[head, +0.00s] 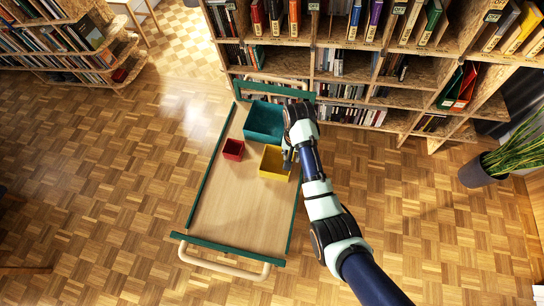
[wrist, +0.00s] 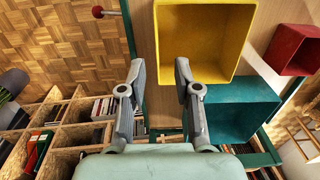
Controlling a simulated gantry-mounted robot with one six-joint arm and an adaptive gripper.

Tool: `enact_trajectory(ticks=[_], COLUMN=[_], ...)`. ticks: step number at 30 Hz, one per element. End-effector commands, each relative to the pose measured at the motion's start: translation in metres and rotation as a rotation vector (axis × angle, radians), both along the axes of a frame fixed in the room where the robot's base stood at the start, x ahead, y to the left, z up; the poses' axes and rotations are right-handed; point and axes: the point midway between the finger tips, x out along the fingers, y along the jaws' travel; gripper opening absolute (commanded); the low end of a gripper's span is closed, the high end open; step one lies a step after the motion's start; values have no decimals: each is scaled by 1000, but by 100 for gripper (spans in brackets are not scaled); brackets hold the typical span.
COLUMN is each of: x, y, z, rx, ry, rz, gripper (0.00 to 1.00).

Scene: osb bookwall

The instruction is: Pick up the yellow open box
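The yellow open box (head: 272,164) stands on a wooden trolley top (head: 235,205), its opening facing up. In the wrist view the yellow box (wrist: 205,35) fills the upper middle. My gripper (head: 289,160) is at the box's right side in the head view. In the wrist view my gripper (wrist: 160,68) is open, with one finger over the box's near corner and the other outside its left wall. The rim lies between the fingertips in the picture. I cannot tell whether they touch it, and the arm partly hides the box in the head view.
A larger teal open box (head: 264,121) stands just behind the yellow one, and a small red open box (head: 233,149) to its left. The trolley has green raised edges and a pale handle (head: 222,260). Bookshelves (head: 350,75) stand behind. The trolley's front half is clear.

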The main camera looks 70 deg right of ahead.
Motion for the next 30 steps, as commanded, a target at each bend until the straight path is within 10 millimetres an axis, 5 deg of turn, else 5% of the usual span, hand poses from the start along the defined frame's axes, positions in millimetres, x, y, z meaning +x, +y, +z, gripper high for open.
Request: enact_trajectory(ticks=[15,23,30], x=[-4,-4,-4], y=[-1,-1,0], z=[-66,-71,-71], rx=[-1,-2,-2], ry=[0,-1,-1], rz=[2,2,2], gripper=[32,32,0])
